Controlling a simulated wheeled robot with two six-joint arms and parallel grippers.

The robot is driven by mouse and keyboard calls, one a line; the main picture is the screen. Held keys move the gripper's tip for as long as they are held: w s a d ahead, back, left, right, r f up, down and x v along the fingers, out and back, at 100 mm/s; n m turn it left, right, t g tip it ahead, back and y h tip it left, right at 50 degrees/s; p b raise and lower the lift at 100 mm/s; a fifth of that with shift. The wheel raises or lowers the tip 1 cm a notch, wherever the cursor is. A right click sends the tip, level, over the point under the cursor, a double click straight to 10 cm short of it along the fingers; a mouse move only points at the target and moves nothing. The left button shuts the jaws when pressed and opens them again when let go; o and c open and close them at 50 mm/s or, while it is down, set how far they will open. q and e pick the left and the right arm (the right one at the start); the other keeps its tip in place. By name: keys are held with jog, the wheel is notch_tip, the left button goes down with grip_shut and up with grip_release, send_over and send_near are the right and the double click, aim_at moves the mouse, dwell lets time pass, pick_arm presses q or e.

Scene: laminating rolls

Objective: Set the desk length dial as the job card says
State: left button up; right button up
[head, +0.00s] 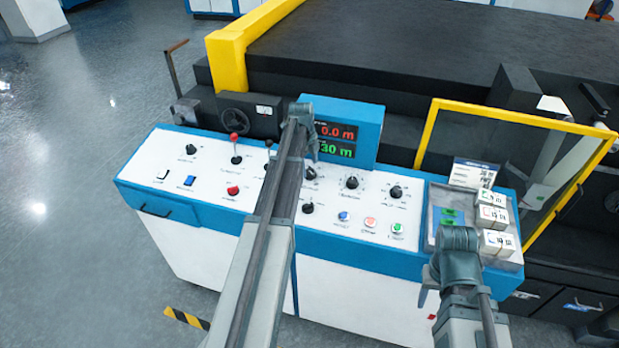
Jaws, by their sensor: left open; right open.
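The desk (215,215) has a white sloped top with several black dials, including one at the middle (352,182), one at the right (396,191) and one lower down (308,208). Their labels are too small to read, so I cannot tell which is the length dial. A display (336,138) shows red 0.0 m above green 30 m. A printed card (474,173) stands at the desk's right end; its text is unreadable. My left gripper (313,156) is open above the desk, in front of the display, near a black dial (310,173). My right gripper (456,284) is open at the right front, largely hidden by its arm.
A yellow-framed guard (520,119) rises behind the tray. Open floor (70,200) lies left.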

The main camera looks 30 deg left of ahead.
aim_at(310, 173)
pick_arm(q)
jog(key=f, duration=0.1)
jog(key=f+b, duration=0.1)
jog(key=shift+w+f, duration=0.25)
jog(key=shift+f, duration=0.05)
pick_arm(e)
notch_tip(310, 173, down, 2)
jog(key=shift+f, duration=0.25)
pick_arm(q)
jog(key=shift+r, duration=0.1)
grip_shut()
